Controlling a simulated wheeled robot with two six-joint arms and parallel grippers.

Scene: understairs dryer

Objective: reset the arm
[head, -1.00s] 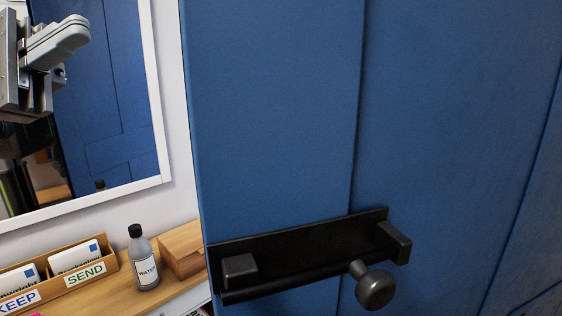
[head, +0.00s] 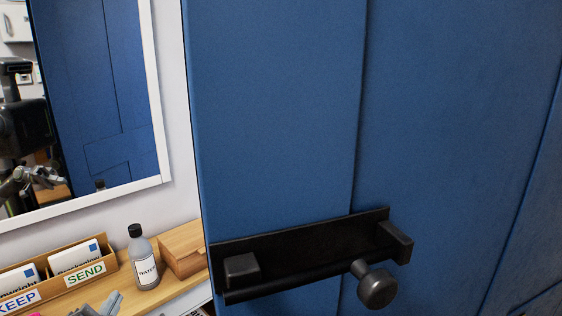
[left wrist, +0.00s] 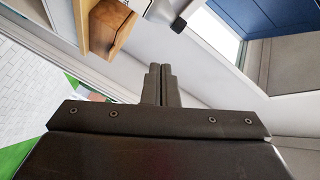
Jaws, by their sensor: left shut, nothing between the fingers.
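My left gripper (head: 100,306) just shows at the bottom edge of the head view, in front of the wooden shelf by the letter tray. In the left wrist view its two dark fingers (left wrist: 160,84) are together, with nothing between them. My right gripper is in neither view. Part of my body shows as a reflection in the white-framed mirror (head: 158,130) at the left of the head view.
A blue door (head: 275,110) with a black latch bar and round knob (head: 377,286) fills the right.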

